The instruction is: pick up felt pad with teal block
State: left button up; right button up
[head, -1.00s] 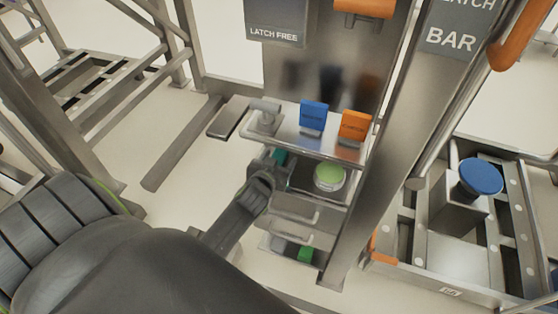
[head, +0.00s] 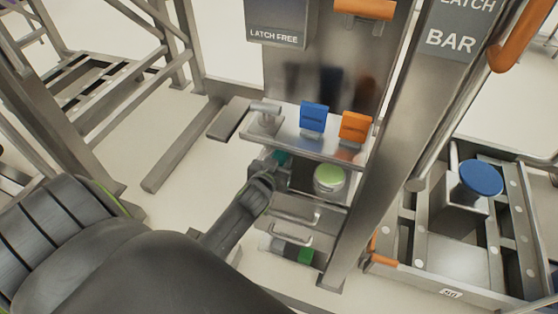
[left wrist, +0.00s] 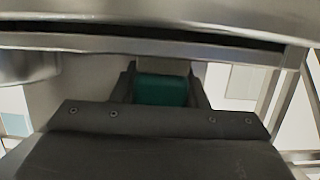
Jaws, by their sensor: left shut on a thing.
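The teal block (left wrist: 160,90) shows in the left wrist view between the two dark fingers of my left gripper (left wrist: 162,82), which is shut on it. In the head view a little of the teal block (head: 281,156) shows at the tip of my left gripper (head: 270,163), just under the left part of the upper shelf. A felt pad cannot be made out; any pad on the block is hidden by the gripper and shelf. My right gripper is not in view.
The upper metal shelf (head: 290,136) carries a blue tag (head: 313,117) and an orange tag (head: 355,128). Below it are a round green-topped thing (head: 329,179) and a lower drawer with a green block (head: 305,255). A slanted metal post (head: 385,150) stands to the right.

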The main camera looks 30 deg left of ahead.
aim_at(279, 156)
pick_arm(q)
jog(key=shift+r, duration=0.55)
notch_tip(279, 156, up, 2)
jog(key=shift+r+p, duration=0.15)
jog(key=shift+p, duration=0.4)
jog(key=s+d+p, duration=0.1)
jog(key=s+d, duration=0.3)
jog(key=s, duration=1.3)
jog(key=shift+s, duration=0.25)
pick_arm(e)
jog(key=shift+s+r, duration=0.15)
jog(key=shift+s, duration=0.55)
pick_arm(q)
jog(key=shift+d, duration=0.1)
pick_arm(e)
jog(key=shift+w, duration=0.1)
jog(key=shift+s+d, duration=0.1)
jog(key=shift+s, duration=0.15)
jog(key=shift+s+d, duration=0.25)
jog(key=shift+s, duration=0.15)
